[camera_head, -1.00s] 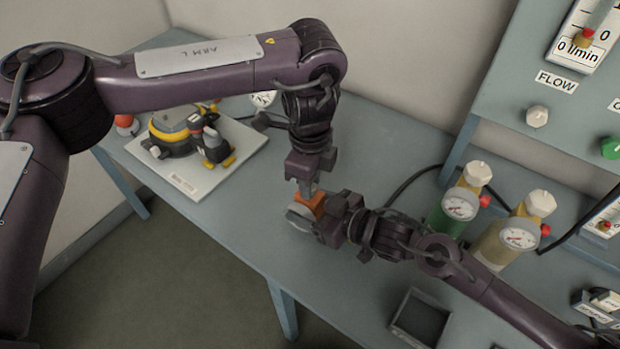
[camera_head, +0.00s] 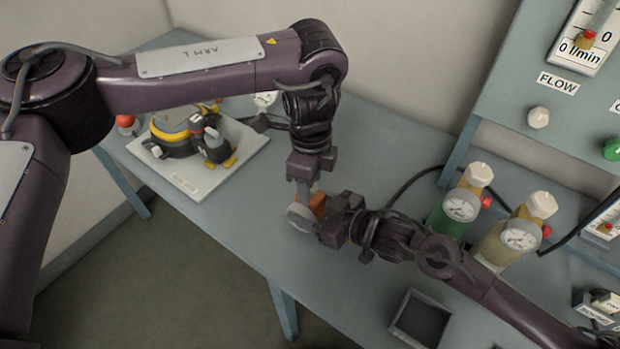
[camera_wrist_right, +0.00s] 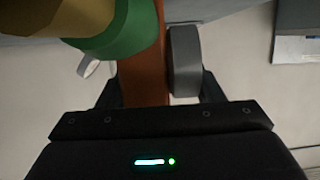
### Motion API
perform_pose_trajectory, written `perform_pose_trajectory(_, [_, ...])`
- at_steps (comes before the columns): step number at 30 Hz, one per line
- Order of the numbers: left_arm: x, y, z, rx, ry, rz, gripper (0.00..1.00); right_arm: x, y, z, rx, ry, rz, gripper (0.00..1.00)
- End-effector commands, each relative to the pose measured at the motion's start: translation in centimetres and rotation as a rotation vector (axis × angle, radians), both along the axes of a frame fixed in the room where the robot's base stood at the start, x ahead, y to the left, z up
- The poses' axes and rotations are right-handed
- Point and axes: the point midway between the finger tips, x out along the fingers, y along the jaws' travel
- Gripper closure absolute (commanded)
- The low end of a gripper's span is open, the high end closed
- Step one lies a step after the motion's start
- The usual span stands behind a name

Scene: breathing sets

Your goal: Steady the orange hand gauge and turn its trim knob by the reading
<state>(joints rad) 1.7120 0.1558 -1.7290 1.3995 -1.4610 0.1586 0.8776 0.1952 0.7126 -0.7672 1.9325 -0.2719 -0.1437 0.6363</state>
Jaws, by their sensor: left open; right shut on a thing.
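The hand gauge has an orange body (camera_head: 318,204) and a round grey dial part (camera_head: 300,218). It is held just above or on the bench; I cannot tell which. My right gripper (camera_head: 325,220) comes in from the right and is shut on the orange body. In the right wrist view the orange body (camera_wrist_right: 143,82) stands between the fingers, with a grey disc (camera_wrist_right: 185,62) beside it. My left gripper (camera_head: 305,190) points down, open, right over the gauge; whether it touches cannot be told. The trim knob and the dial reading cannot be made out.
Two cylinders with gauges, green (camera_head: 447,215) and tan (camera_head: 500,246), stand right. An open grey tray (camera_head: 420,318) lies at the front. A white board (camera_head: 190,180) bearing a yellow-and-black apparatus is at the left. A flow panel (camera_head: 560,110) stands behind.

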Motion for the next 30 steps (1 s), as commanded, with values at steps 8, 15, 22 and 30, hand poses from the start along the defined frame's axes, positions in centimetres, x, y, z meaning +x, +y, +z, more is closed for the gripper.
perform_pose_trajectory(8, [0.1, -0.1, 2.2, -0.001, -0.005, -0.002, 0.52, 0.0, 0.0, 0.0, -0.001, 0.001, 0.001, 0.76])
perform_pose_trajectory(15, [0.1, 0.0, 7.4, 0.001, -0.007, -0.001, 0.52, 0.0, 0.0, -0.1, -0.001, 0.001, 0.0, 0.76])
perform_pose_trajectory(22, [0.1, 0.0, 11.0, 0.001, -0.003, 0.0, 0.52, 0.0, 0.0, -0.1, -0.001, 0.001, 0.001, 0.76])
perform_pose_trajectory(30, [0.0, 0.0, 12.0, 0.001, 0.001, 0.0, 0.52, 0.0, 0.0, 0.0, -0.001, 0.001, 0.001, 0.76])
